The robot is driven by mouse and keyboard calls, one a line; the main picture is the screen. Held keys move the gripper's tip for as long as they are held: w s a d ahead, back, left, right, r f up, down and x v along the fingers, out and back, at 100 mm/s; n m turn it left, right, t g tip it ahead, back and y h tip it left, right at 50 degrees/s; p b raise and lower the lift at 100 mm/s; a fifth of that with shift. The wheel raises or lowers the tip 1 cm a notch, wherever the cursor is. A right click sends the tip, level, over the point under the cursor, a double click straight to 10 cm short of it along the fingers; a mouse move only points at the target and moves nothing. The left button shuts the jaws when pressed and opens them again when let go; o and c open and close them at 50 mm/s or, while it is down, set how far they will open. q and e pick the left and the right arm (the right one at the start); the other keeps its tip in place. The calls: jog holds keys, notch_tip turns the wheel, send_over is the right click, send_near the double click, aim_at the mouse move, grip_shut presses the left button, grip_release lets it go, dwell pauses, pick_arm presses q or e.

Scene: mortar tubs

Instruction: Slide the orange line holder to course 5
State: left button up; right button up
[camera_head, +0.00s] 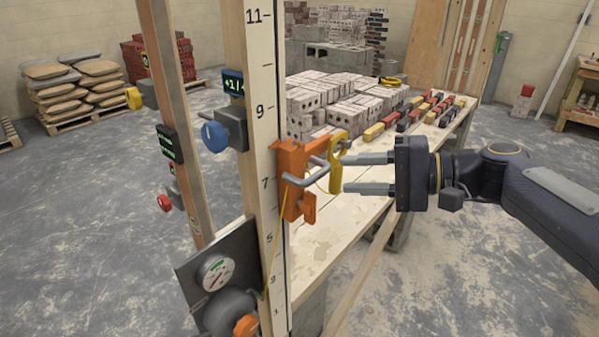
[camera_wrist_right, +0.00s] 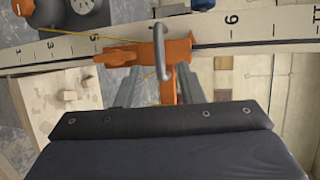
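The orange line holder (camera_head: 292,165) sits on the numbered upright pole (camera_head: 262,80), beside the mark 7 and above the mark 5. A grey bar handle (camera_head: 305,178) sticks out from its front. In the right wrist view the holder (camera_wrist_right: 178,52) and its handle (camera_wrist_right: 161,52) lie ahead, between the lines of the two fingers. My right gripper (camera_head: 347,172) is open and level, pointing left at the handle, its fingertips a little short of the holder's body. Whether a finger touches the handle cannot be told. My left gripper is out of view.
A yellow hook (camera_head: 336,165) hangs by the holder, and a yellow line runs down the pole. A blue knob (camera_head: 214,136) and a dial gauge (camera_head: 215,273) are at the pole's left. A long table (camera_head: 345,222) with bricks stands behind. The floor at right is open.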

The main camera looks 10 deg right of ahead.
aim_at(322, 176)
jog(key=x, duration=0.7)
jog(key=shift+a+p, duration=0.1)
jog(key=shift+p, duration=0.2)
grip_shut()
